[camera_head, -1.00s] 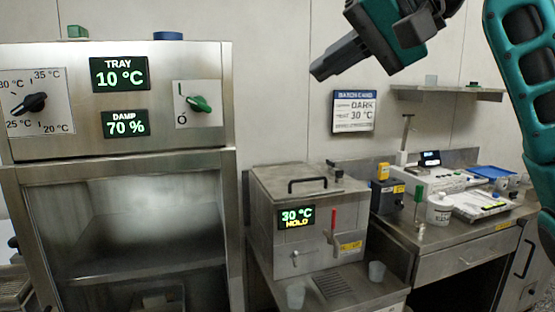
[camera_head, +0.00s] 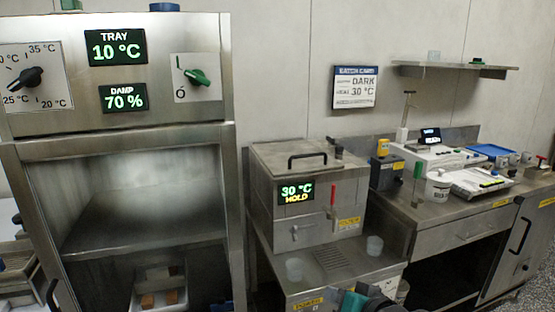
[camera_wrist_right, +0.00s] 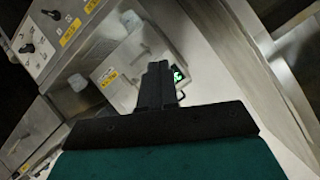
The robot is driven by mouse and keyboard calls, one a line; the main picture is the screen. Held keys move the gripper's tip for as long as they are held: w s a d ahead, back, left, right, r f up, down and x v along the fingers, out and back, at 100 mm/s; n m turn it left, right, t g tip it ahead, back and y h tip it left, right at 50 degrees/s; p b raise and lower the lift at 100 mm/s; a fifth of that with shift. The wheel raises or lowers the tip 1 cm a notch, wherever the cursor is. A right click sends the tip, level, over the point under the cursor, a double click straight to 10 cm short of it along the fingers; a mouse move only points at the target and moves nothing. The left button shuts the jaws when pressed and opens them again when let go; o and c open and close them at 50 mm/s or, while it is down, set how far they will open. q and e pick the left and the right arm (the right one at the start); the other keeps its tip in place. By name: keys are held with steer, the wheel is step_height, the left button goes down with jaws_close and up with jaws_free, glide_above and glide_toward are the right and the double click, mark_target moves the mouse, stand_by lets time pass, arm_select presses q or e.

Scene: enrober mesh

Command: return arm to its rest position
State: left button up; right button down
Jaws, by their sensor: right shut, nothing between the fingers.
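My right gripper (camera_wrist_right: 157,72) shows in the right wrist view with its dark fingers together and nothing between them. In the head view only a small teal and dark part of my right arm (camera_head: 362,301) shows at the bottom edge, in front of the steel stand under the tank. The fingertips cannot be made out there. My left arm and gripper are not in view.
A steel cabinet (camera_head: 155,135) with TRAY 10 °C and DAMP 70 % displays stands at left. A bench (camera_head: 440,212) with equipment and a wall shelf (camera_head: 450,69) are at right.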

steer(key=s+d+f+n+h, duration=0.1)
steer(key=s+d+f+h, duration=0.1)
steer(key=s+f, duration=0.6)
steer(key=s+d+f+n+h, duration=0.2)
steer(key=s+f, duration=0.6)
steer(key=s, duration=0.6)
steer(key=shift+d+n+g, duration=0.3)
steer(key=shift+d, duration=0.6)
